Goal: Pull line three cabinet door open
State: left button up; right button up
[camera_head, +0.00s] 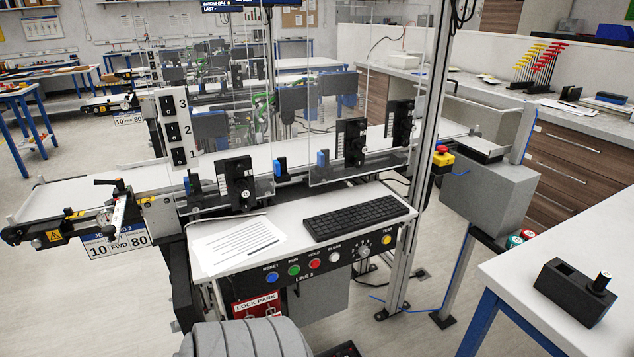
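The console labelled LINE 3 (340,259) stands in the middle, with RESET, RUN, HOLD and CLEAR buttons, a dial and a yellow TEST button. A plain grey panel (322,299) shows below it, partly hidden by the console. A grey box-shaped cabinet (488,193) stands to the right, beside the conveyor's end, and looks closed. I cannot tell which of these carries the line three door, and no handle shows clearly on either. Neither of my grippers is in view.
A keyboard (354,217) and a paper sheet (238,246) lie on top. A metal post (416,200) rises right of the console. A white table (575,270) at right holds a black block (575,292).

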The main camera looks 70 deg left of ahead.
aim_at(313, 299)
jog(key=u, duration=0.45)
jog(key=i, duration=0.8)
jog(key=u, duration=1.1)
jog(key=i, duration=0.35)
jog(key=u, duration=0.35)
